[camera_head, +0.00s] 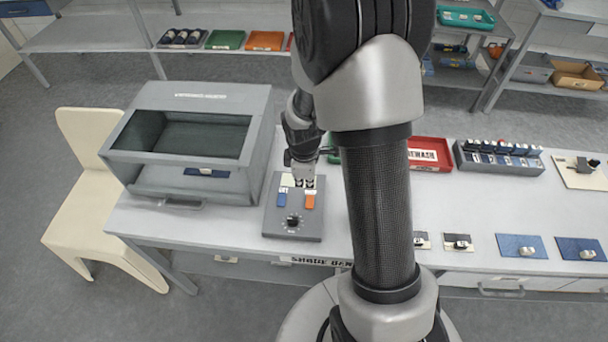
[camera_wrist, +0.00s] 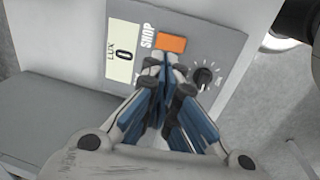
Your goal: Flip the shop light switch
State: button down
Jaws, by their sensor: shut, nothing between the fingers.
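A grey control panel (camera_head: 269,222) lies on the bench in the head view. It carries a blue switch (camera_head: 282,199), an orange switch (camera_head: 309,201) and a dark round knob (camera_head: 292,220). In the wrist view the orange switch (camera_wrist: 172,42) sits beside the printed word SHOP, and the knob (camera_wrist: 205,76) is to its lower right. A pale display (camera_wrist: 122,52) reads LUX 0. My gripper (camera_head: 304,181) is over the panel's far edge, its fingers together and empty. In the wrist view its tips (camera_wrist: 167,62) appear just below the orange switch; contact cannot be told. The fingers hide the panel's lower part.
A grey box with a dark window (camera_head: 190,135) stands left of the panel. A red tray (camera_head: 430,152) and a rack of small items (camera_head: 500,160) are to the right. Small plates (camera_head: 522,246) lie along the front right. A cream chair (camera_head: 92,205) stands at left.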

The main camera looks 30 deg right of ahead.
aim_at(306, 200)
jog(key=f, duration=0.2)
jog(key=f+b, duration=0.1)
jog(key=f, duration=0.1)
jog(key=f+b, duration=0.1)
jog(key=f, duration=0.1)
jog(key=shift+w+d+f, duration=0.25)
jog(key=shift+w+f, duration=0.15)
jog(key=shift+r+p, duration=0.1)
jog(key=shift+p, duration=0.45)
jog(key=shift+d+p, duration=0.1)
jog(key=shift+p, duration=0.55)
jog(key=shift+w+g+p, duration=0.15)
jog(key=shift+g+p, duration=0.25)
jog(key=shift+p, duration=0.3)
jog(key=shift+w+d+f+g+y+p, duration=0.15)
jog(key=shift+f+g+y+p, duration=0.2)
jog(key=shift+p, duration=0.75)
jog(key=shift+f+g+y, duration=0.25)
jog(key=shift+f, duration=0.15)
jog(key=shift+s, duration=0.25)
